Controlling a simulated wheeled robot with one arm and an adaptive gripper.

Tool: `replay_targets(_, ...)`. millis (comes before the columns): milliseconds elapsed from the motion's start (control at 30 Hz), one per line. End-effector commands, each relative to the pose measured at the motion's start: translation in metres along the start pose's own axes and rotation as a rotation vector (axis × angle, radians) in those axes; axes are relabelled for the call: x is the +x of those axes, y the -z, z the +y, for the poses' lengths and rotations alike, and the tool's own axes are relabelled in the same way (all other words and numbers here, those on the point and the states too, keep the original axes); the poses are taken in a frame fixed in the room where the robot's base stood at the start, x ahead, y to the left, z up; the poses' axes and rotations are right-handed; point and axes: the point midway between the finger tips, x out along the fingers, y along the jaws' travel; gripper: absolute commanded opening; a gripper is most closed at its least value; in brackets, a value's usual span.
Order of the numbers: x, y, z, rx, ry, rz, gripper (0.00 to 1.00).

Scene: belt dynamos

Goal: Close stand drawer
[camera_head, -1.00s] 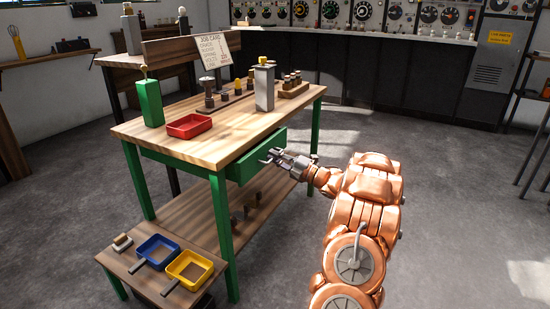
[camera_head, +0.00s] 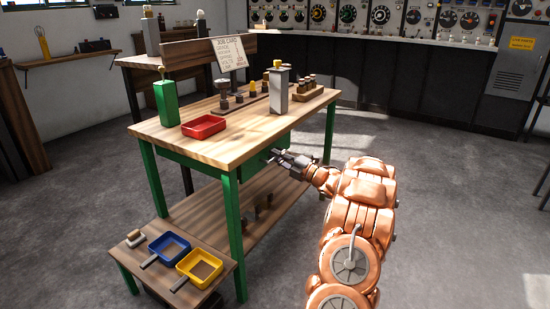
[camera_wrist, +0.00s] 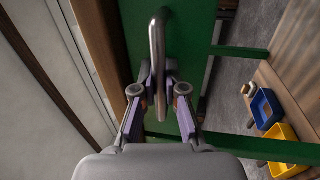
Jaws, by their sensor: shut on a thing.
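The stand (camera_head: 238,138) is a wooden-topped workbench with green legs. Its green drawer (camera_head: 255,164) is under the near right edge of the top; its front looks flush or nearly flush with the frame, and I cannot tell if a small gap is left. My gripper (camera_head: 275,156) is at the drawer front. In the wrist view, a grey metal bar handle (camera_wrist: 157,45) stands on the green drawer front (camera_wrist: 192,55), and my gripper (camera_wrist: 158,100) is shut with its fingers on both sides of the handle. The inside of the drawer is hidden.
A red tray (camera_head: 203,127), a green block (camera_head: 166,102) and a grey post (camera_head: 279,90) stand on the top. A low side table (camera_head: 133,258) holds a blue tray (camera_head: 168,248) and a yellow tray (camera_head: 199,267). The floor on the right (camera_head: 450,200) is clear.

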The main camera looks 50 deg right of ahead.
Motion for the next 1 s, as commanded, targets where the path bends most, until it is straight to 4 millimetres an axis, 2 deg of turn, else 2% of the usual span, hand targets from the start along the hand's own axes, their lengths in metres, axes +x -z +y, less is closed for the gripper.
replay_targets(33, 0.003, 0.001, 0.000, -0.001, 0.000, 0.001, 0.13)
replay_targets(267, 0.003, 0.001, 0.000, 0.000, 0.000, 0.002, 0.37)
replay_targets(667, -0.003, 0.000, 0.000, 0.001, 0.000, 0.000, 0.37)
replay_targets(767, -0.013, 0.000, 0.000, 0.002, 0.000, -0.001, 0.37)
replay_targets(1000, -0.057, -0.001, 0.000, 0.000, 0.000, -0.001, 0.37)
